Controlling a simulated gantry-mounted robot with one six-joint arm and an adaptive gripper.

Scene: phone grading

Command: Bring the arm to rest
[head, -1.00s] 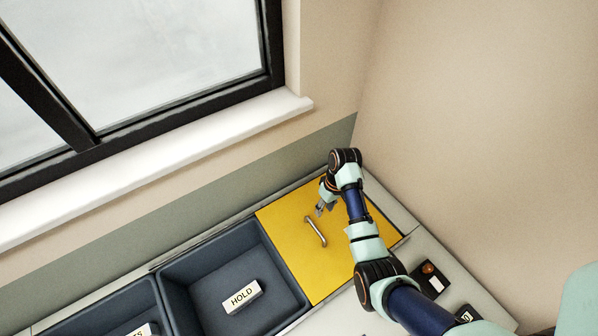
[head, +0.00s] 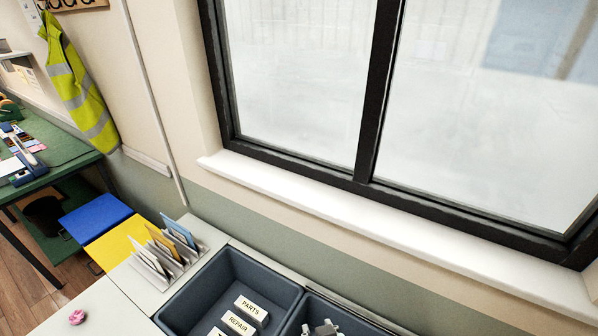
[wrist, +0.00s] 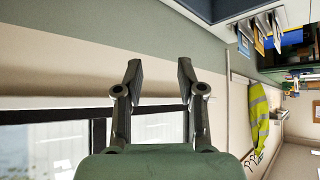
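My gripper (wrist: 158,68) shows in the wrist view with its two dark fingers apart and nothing between them. Behind the fingers are the plain wall, the white sill and the window. In the head view a small grey metal shape (head: 322,328) at the bottom edge, over the right tray, looks like the tip of my gripper. The rest of my arm is out of the head view.
A dark tray (head: 178,314) holds label blocks, including PARTS (head: 251,309) and REPAIR (head: 238,323). Beside it stands a file rack (head: 165,256); the rack also shows in the wrist view (wrist: 262,36). A window sill (head: 400,236) runs behind. A yellow vest (head: 80,90) hangs left.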

